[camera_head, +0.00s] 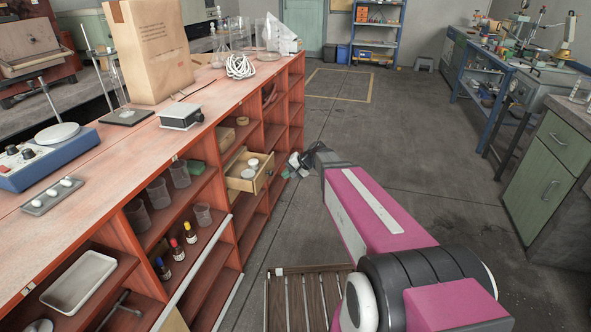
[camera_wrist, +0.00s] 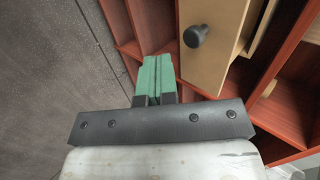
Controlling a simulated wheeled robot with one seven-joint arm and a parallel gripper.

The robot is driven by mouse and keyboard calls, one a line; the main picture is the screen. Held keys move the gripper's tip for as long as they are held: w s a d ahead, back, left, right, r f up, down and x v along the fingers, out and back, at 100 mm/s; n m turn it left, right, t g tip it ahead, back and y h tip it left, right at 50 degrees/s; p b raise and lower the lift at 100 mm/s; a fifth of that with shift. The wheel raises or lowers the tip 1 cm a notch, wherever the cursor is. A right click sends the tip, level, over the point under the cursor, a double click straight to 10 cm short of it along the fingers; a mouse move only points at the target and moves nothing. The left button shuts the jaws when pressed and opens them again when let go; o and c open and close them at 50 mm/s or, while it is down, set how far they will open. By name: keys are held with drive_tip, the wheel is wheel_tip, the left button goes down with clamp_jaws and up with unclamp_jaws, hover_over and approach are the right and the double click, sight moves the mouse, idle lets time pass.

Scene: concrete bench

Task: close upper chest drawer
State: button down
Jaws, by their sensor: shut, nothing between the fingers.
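A light wooden drawer (camera_head: 262,180) stands pulled out from the red shelf unit in the head view, with small white cups inside. In the wrist view a tan wooden drawer front (camera_wrist: 207,70) with a dark round knob (camera_wrist: 196,36) shows at upper centre. My gripper (camera_head: 299,164) is by the drawer's outer end, on the aisle side. In the wrist view its green fingers (camera_wrist: 155,62) are together and empty, just left of the drawer front and knob. I cannot tell whether they touch the front.
The red shelf unit (camera_head: 190,108) runs along the left, carrying a paper bag (camera_head: 150,50) and glassware on top. Beakers and small bottles stand on its shelves. A slatted wooden pallet (camera_head: 300,300) lies on the floor below my arm. The aisle floor to the right is clear.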

sight(250, 171)
drive_tip(key=shift+w+a+r, duration=0.1)
drive_tip(key=shift+w+a, duration=0.15)
drive_tip(key=shift+a, duration=0.6)
drive_tip(key=shift+w+a+r, duration=0.1)
drive_tip(key=shift+w+a, duration=0.1)
drive_tip(key=shift+a, duration=0.6)
drive_tip(key=w+a, duration=0.1)
drive_tip(key=a, duration=0.3)
drive_tip(key=w+a, duration=0.2)
drive_tip(key=a, duration=0.2)
drive_tip(key=w+a, duration=0.1)
drive_tip(key=a, duration=0.3)
drive_tip(key=shift+w+a, duration=0.2)
drive_tip(key=shift+w, duration=0.1)
